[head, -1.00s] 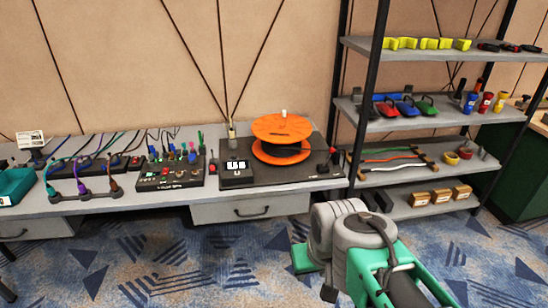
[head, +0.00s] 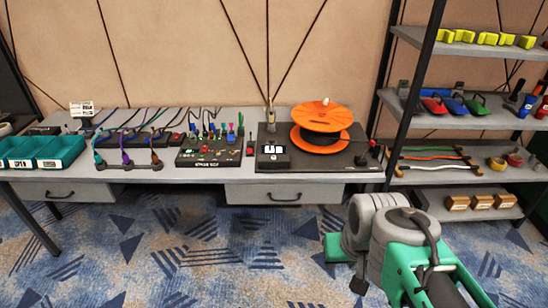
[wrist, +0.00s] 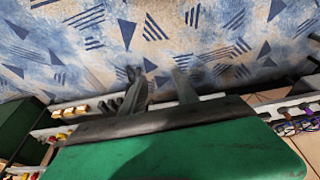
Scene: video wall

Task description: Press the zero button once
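A small black box with a lit white display (head: 273,150) stands on the dark base plate (head: 345,160) at the table's right end. A large orange reel (head: 323,117) is mounted on that plate, just right of the box. The zero button cannot be made out at this size. My gripper shows in the wrist view (wrist: 160,80) with its two grey fingers apart and nothing between them, above the patterned carpet. In the head view my arm is at lower right, in front of the table, well away from the box.
The grey table (head: 215,185) also holds a control panel (head: 210,152), a cable rack (head: 128,165) and green bins (head: 55,152). A shelf unit (head: 470,120) stands right of the table. The carpet (head: 190,250) in front is clear.

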